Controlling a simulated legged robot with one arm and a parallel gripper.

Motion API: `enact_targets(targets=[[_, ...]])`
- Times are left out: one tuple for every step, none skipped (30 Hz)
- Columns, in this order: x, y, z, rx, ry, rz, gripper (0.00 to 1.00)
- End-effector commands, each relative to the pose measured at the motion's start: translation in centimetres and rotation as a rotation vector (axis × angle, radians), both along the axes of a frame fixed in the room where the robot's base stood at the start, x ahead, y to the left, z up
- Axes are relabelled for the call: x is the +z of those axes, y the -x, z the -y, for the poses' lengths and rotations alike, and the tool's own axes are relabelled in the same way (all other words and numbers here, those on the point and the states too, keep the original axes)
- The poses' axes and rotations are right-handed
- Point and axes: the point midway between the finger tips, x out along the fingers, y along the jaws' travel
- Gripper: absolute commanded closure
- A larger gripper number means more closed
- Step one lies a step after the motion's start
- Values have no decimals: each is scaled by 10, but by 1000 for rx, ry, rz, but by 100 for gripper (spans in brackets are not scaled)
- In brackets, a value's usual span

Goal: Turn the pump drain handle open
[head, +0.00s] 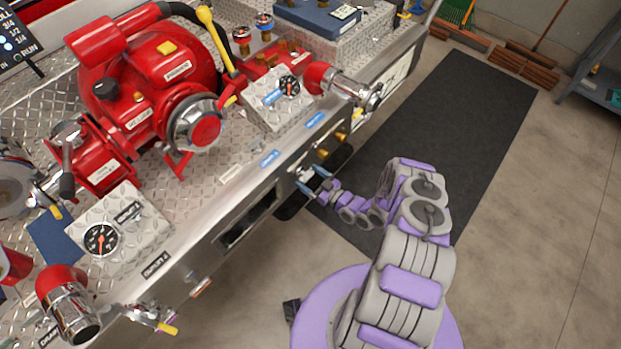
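My gripper (313,181) is at the front face of the diamond-plate bumper, right of the picture's middle. Its two bluish fingertips look spread apart, with a small metal fitting (301,171) on the bumper face close to them. I cannot tell whether they touch it. No label beside this fitting is readable, so I cannot confirm which part is the pump drain handle. The red pump (150,80) stands on the bumper at the upper left. A valve lever with a yellow tip (168,329) juts from the bumper's front at the lower left.
Brass knobs (341,137) sit on the bumper face just right of my gripper. A dark rectangular opening (247,218) lies to its left. A chrome outlet (355,92) sticks out above. A black mat (450,125) and clear concrete floor (540,230) lie to the right.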

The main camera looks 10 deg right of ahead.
Motion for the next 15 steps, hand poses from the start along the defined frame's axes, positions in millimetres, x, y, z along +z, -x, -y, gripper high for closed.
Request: enact_targets(targets=[[0, 0, 0, 0, 0, 0, 14], [0, 0, 0, 0, 0, 0, 17], [0, 0, 0, 0, 0, 0, 21], [0, 0, 0, 0, 0, 0, 24], [0, 0, 0, 0, 0, 0, 26], [0, 0, 0, 0, 0, 0, 30], [0, 0, 0, 0, 0, 0, 33], [0, 0, 0, 0, 1, 1, 36], [0, 0, 0, 0, 1, 1, 40], [0, 0, 0, 0, 1, 1, 43], [0, 0, 0, 0, 0, 1, 46], [0, 0, 0, 0, 0, 1, 49], [0, 0, 0, 0, 0, 1, 52], [0, 0, 0, -1, 0, 1, 55], [0, 0, 0, -1, 0, 1, 59]])
